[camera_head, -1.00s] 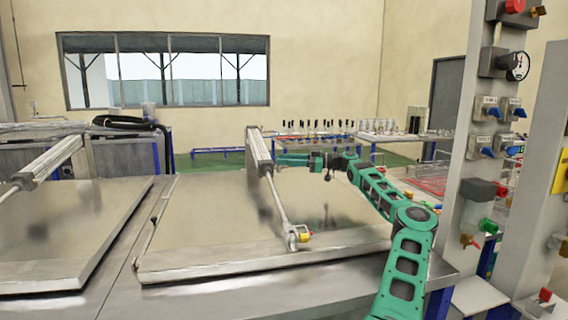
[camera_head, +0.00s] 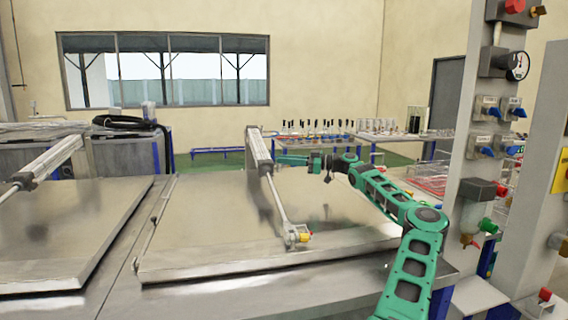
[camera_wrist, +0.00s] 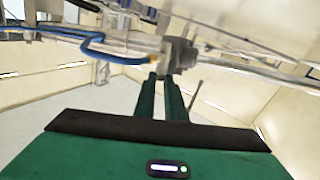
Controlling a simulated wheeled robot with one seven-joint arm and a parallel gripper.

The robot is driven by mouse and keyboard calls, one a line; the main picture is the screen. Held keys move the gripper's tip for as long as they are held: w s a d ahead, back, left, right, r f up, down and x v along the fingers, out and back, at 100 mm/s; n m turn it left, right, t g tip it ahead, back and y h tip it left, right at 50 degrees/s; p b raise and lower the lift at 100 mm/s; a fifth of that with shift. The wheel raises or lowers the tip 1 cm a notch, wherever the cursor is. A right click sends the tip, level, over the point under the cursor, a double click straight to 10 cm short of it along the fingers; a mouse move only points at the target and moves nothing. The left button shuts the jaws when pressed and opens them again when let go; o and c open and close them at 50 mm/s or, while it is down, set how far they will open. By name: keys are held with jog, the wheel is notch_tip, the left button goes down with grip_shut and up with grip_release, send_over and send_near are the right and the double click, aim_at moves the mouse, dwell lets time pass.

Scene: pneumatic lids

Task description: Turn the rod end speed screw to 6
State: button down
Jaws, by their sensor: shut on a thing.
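A pneumatic cylinder (camera_head: 260,152) lies tilted above the right-hand metal lid (camera_head: 215,255), its thin rod running down to a bracket (camera_head: 292,236) on the lid. My gripper (camera_head: 284,160) is beside the cylinder's lower part, where the rod comes out. In the wrist view, the two green fingers (camera_wrist: 164,82) reach up to a grey metal end block (camera_wrist: 180,54) with a small brass fitting and a blue hose (camera_wrist: 95,45). The fingers are close together, shut on the speed screw at this block. The screw itself and any number on it are hidden or too small to read.
A second lid (camera_head: 60,230) with its own cylinder (camera_head: 45,160) lies to the left. A grey post (camera_head: 470,130) with valves and a gauge (camera_head: 518,66) stands at the right. A table of parts (camera_head: 315,138) stands behind. My arm passes above the lid's right side.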

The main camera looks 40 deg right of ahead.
jog(key=a+m+h, duration=0.1)
jog(key=m+h, duration=0.4)
jog(key=h, duration=0.1)
jog(key=a+m+t+h, duration=0.1)
jog(key=m+h, duration=0.4)
jog(key=h, duration=0.2)
jog(key=a+m+h, duration=0.1)
jog(key=m+h, duration=0.3)
jog(key=h, duration=0.3)
jog(key=shift+w+a+m+t, duration=0.1)
jog(key=shift+a+m+t, duration=0.05)
jog(key=shift+m+t, duration=0.2)
jog(key=shift+m+g+h, duration=0.85)
jog(key=shift+m+h, duration=0.2)
jog(key=shift+h, duration=0.15)
jog(key=c, duration=1.8)
grip_release()
jog(key=shift+w+a+f, duration=0.1)
